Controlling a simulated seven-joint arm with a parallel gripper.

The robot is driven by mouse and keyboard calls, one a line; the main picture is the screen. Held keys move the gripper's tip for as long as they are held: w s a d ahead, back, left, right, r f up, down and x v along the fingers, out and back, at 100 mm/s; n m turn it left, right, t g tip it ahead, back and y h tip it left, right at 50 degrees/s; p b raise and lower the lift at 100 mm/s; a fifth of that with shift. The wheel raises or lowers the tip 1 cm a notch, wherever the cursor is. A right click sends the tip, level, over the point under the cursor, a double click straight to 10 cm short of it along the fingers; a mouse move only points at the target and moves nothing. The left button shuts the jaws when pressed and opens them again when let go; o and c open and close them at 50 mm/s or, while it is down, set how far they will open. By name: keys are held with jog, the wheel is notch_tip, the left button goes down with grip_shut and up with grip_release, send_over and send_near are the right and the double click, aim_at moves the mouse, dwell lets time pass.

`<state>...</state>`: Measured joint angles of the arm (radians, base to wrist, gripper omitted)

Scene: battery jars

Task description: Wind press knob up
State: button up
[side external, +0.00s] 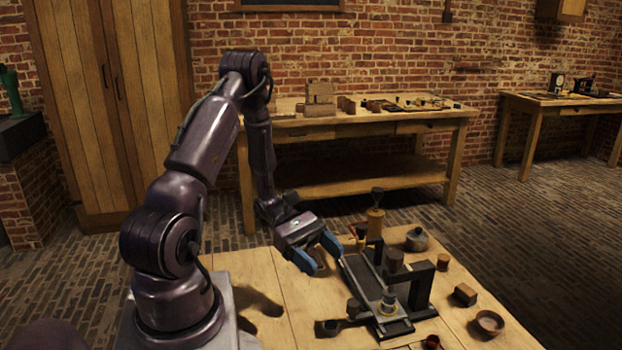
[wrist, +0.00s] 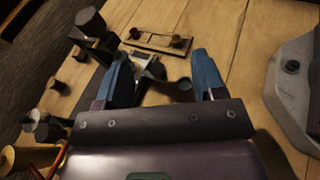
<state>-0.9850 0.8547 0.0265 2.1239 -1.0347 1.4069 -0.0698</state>
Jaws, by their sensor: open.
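A black press-like frame (side external: 422,288) stands on the wooden bench at the right end of a dark slotted base. A dark round knob (side external: 395,259) sits at its upper left; I take it to be the press knob. A similar dark knob (wrist: 90,20) shows at the upper left in the wrist view, left of the fingers. My gripper (side external: 318,253) has blue fingers, open and apart from the knob, over the left end of the base. In the wrist view, my gripper (wrist: 160,60) has a dark lever-like part (wrist: 180,86) visible between its fingers; I cannot tell its depth.
A small metal-topped piece (side external: 388,303) stands on the base's near end. A tall dark-topped post (side external: 376,220) and a grey pot (side external: 417,240) stand behind. The bench left of the base is mostly bare.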

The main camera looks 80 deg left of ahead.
jog(key=s+d+r+m+y, duration=0.1)
jog(key=d+r+m+y, duration=0.3)
jog(key=r+m, duration=0.3)
jog(key=s+d+r+m+g+y, duration=0.1)
jog(key=s+d+r+m+y, duration=0.1)
jog(key=d+r+m+y, duration=0.2)
jog(key=s+d+r+m+y, duration=0.2)
jog(key=d+r+m+y, duration=0.2)
jog(key=r+m, duration=0.7)
jog(key=shift+d+m+y, duration=0.25)
jog(key=shift+m+y, duration=0.25)
jog(key=shift+y, duration=0.1)
jog(key=shift+s, duration=0.1)
